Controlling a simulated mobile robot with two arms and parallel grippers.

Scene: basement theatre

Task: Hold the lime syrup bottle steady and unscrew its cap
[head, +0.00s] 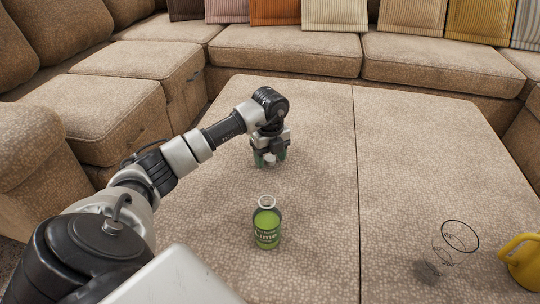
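The lime syrup bottle (267,228) stands upright on the large upholstered ottoman, front centre, with a green label reading "Lime". Its neck looks open at the top, with a pale rim and no cap on it. My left gripper (270,159) points down over the ottoman, behind the bottle and apart from it. Between its green-tipped fingers is a small white piece that looks like the cap (270,158), and the fingers appear shut on it. My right gripper is not in view.
The ottoman (310,120) is mostly bare, with a seam down its middle. A clear glass (460,236) is at the right front, and a yellow jug (524,262) is at the right edge. Brown sofas (285,50) with striped cushions (335,14) surround the ottoman.

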